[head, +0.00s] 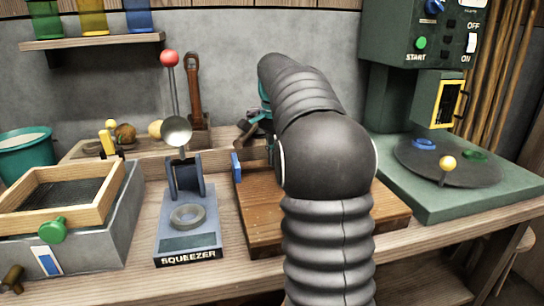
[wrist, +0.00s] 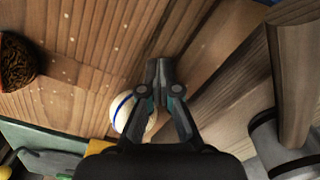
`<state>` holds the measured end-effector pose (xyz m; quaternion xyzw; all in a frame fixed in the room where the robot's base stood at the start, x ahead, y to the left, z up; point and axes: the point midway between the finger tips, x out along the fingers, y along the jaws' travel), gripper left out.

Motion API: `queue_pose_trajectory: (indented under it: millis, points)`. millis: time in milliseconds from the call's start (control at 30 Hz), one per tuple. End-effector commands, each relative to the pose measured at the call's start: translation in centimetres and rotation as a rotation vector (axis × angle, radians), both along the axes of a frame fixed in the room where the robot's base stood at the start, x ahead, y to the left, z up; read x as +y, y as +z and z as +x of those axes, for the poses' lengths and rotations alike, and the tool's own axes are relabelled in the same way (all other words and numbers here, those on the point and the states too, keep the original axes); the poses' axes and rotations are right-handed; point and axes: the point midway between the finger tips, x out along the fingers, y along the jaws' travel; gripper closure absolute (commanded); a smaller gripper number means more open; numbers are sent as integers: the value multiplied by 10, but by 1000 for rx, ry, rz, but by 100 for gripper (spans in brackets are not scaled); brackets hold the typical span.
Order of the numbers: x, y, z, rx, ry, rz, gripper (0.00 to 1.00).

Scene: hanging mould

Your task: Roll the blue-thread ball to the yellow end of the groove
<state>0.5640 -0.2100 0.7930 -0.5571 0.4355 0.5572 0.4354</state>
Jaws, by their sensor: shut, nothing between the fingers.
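The blue-thread ball (wrist: 121,112) is cream with a blue line and shows in the wrist view, just left of my gripper and partly covered by its left finger. My gripper (wrist: 159,70) is shut and empty, its fingertips together beyond the ball in the picture. Whether a finger touches the ball I cannot tell. In the head view a wooden board (head: 257,218) with a blue tab (head: 236,167) at its left end lies under my arm. My arm covers much of the board, and I make out neither the groove nor its yellow end.
A squeezer (head: 188,238) stands left of the board, with a wooden-framed tray (head: 112,200) further left. A green machine (head: 480,203) with a dark disc stands at the right. In the wrist view a thick wooden piece (wrist: 290,80) is close on the right and a dark round object (wrist: 14,62) at the left.

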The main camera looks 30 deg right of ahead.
Motion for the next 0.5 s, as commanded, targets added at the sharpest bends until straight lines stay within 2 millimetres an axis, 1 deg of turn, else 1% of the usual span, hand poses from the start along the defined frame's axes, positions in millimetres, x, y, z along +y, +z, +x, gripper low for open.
queue_pose_trajectory:
  millis: [167, 233, 267, 367, 400, 500]
  points:
    - [0, 0, 0, 0, 0, 0, 100]
    - [-3, 1, -1, 0, -2, 0, 100]
    - [-7, 2, -2, 1, -4, 0, 100]
    - [-31, 5, -9, 1, -8, 1, 100]
    - [-40, 5, -12, 2, -7, 0, 100]
    - [-58, 2, -17, 1, -5, 1, 100]
